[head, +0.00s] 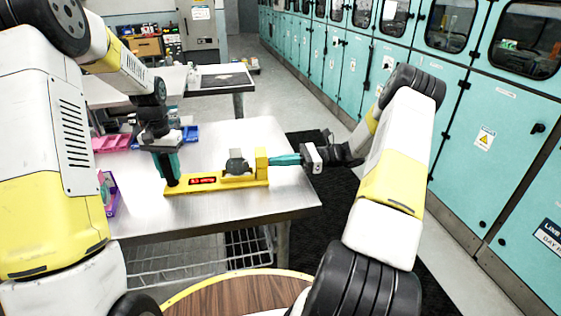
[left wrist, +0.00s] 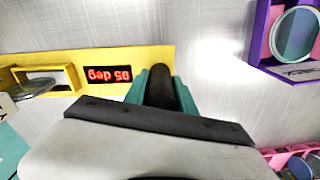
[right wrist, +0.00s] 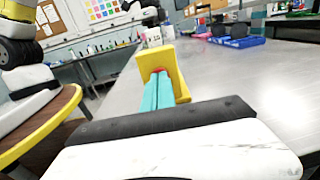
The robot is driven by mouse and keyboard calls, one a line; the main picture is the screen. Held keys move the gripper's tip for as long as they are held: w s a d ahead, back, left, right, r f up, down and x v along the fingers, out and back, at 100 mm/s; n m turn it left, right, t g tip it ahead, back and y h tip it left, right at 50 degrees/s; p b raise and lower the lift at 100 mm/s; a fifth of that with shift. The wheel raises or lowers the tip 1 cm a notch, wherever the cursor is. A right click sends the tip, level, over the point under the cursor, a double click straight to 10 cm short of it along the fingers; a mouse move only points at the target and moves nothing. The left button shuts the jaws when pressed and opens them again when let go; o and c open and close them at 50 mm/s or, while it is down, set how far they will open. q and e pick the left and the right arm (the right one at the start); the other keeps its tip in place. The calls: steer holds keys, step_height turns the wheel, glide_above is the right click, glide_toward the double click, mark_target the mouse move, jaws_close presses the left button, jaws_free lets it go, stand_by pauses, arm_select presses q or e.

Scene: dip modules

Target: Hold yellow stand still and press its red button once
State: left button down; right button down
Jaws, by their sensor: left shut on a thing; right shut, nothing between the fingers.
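The yellow stand (head: 210,184) lies along the metal table's front, with a red-lit display (head: 203,181) and an upright yellow block (head: 261,166) at its right end. A dark grey round piece (head: 237,163) sits by the block. My left gripper (head: 169,173) points down at the stand's left end. In the left wrist view its green fingers (left wrist: 158,88) are shut on a black post (left wrist: 161,86) on the stand. My right gripper (head: 274,160) is shut and empty, its tips at the block's outer face. In the right wrist view a sliver of red button (right wrist: 159,71) shows at the fingertips; contact is unclear.
A purple holder (head: 108,193) with a round lens stands left of the stand. Pink trays (head: 112,143) and a blue tray (head: 191,133) lie farther back. The table (head: 240,133) is clear behind the stand. Teal cabinets (head: 400,70) line the right side.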

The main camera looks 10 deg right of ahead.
arm_select(q)
steer(key=shift+d, duration=0.6)
arm_select(e)
steer(key=shift+a, duration=0.2)
arm_select(q)
steer(key=shift+a, duration=0.3)
arm_select(e)
steer(key=s+d, duration=0.1)
steer(key=d, duration=1.3)
steer(key=shift+d, duration=0.2)
arm_select(q)
steer(key=c, duration=0.9)
jaws_free()
steer(key=shift+c, duration=0.2)
steer(key=shift+r, duration=4.45)
